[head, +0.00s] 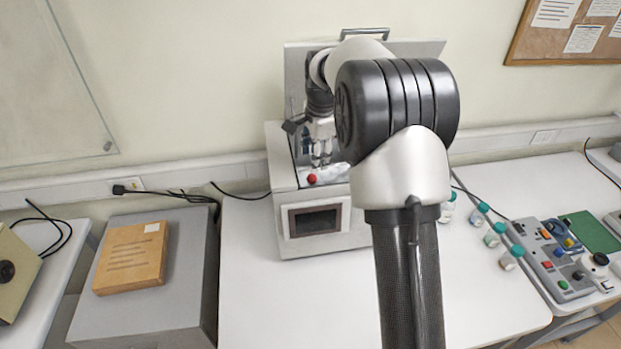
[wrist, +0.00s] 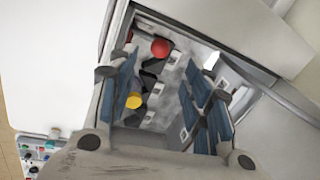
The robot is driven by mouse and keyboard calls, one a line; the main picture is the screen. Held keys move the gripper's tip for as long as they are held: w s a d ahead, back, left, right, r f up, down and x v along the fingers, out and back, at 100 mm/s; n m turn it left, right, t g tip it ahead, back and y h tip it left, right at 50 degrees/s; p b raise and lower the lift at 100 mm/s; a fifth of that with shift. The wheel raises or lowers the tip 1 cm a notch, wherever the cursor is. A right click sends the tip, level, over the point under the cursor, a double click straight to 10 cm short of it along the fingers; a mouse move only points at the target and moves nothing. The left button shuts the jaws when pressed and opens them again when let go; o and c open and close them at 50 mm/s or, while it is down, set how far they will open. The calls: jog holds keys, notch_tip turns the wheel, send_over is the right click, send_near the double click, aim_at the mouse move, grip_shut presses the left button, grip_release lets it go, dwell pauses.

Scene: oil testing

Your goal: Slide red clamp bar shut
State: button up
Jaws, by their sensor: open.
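The grey-white tester box (head: 330,240) stands on the white table with its lid raised. A round red knob (head: 312,178), seemingly the end of the red clamp bar, shows at the front left of the box's opening. The red knob (wrist: 160,48) also shows in the wrist view, near the top edge of the opening. My gripper (head: 321,160) points down into the opening, just behind the knob in the head view. In the wrist view my gripper (wrist: 160,75) is open, with blue-padded fingers on both sides and the knob beyond them. The bar itself is mostly hidden.
A yellow knob (wrist: 134,101) sits inside the box near the left finger. The walls of the opening are close around the fingers. Several small bottles (head: 494,235) and a control panel (head: 552,262) stand to the right. A brown package (head: 131,258) lies on a grey cabinet at left.

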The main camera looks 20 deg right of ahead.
aim_at(312, 175)
jog(key=f, duration=0.3)
jog(key=w+f, duration=0.1)
jog(key=f, duration=0.3)
jog(key=w+f, duration=0.1)
jog(key=f, duration=0.2)
jog(key=shift+f, duration=0.25)
jog(key=shift+c, duration=0.5)
grip_shut()
jog(key=shift+w, duration=0.1)
